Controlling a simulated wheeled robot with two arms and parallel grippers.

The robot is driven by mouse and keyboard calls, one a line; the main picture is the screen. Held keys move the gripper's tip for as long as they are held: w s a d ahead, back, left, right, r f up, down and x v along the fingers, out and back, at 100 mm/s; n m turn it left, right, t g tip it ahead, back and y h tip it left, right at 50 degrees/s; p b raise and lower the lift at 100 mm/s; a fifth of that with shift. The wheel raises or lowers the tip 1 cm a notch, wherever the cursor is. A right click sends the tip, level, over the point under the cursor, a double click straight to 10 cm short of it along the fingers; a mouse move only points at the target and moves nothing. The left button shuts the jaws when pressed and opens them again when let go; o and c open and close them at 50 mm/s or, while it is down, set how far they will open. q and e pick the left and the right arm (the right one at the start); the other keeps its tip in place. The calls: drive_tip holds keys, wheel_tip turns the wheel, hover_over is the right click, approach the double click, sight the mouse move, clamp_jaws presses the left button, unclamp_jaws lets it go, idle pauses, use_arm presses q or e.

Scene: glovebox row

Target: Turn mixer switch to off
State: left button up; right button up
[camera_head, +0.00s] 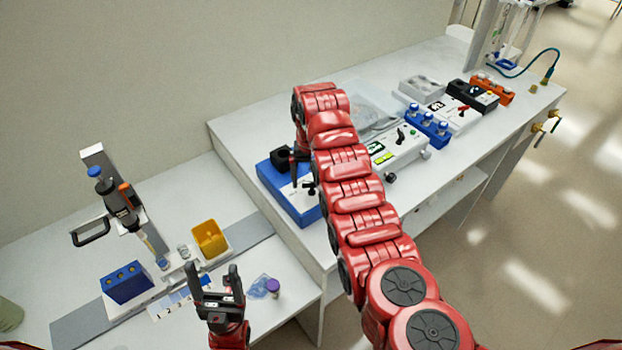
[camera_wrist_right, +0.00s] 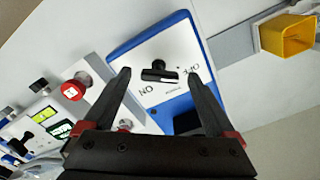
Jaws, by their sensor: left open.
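The mixer is a blue box with a white top (camera_head: 276,192), on the bench left of my right arm in the head view. In the right wrist view its white panel (camera_wrist_right: 175,45) carries a black switch knob (camera_wrist_right: 160,73). ON is printed at the knob's lower left and OFF at its right; I cannot tell which the knob is set to. My right gripper (camera_wrist_right: 160,74) is open, its fingertips on either side of the knob and apart from it. My left gripper (camera_head: 216,278) is open and empty over the lower bench, away from the mixer.
To the right of the mixer stand a grey-white box with switches (camera_head: 402,150), a blue box with knobs (camera_head: 428,127) and an orange box (camera_head: 492,88). A yellow bin (camera_head: 209,239), a blue rack (camera_head: 127,284) and a purple-capped vial (camera_head: 273,287) are near my left gripper.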

drive_tip(key=shift+r, duration=0.1)
drive_tip(key=shift+r, duration=0.2)
wheel_tip(320, 180, up, 11)
drive_tip(key=b, duration=0.2)
wheel_tip(320, 180, up, 6)
drive_tip(key=p, duration=0.6)
hover_over(312, 183)
drive_tip(key=shift+a, duration=0.15)
drive_tip(key=shift+w+f+b, duration=0.1)
drive_tip(key=shift+b, duration=0.2)
drive_tip(key=shift+f, duration=0.1)
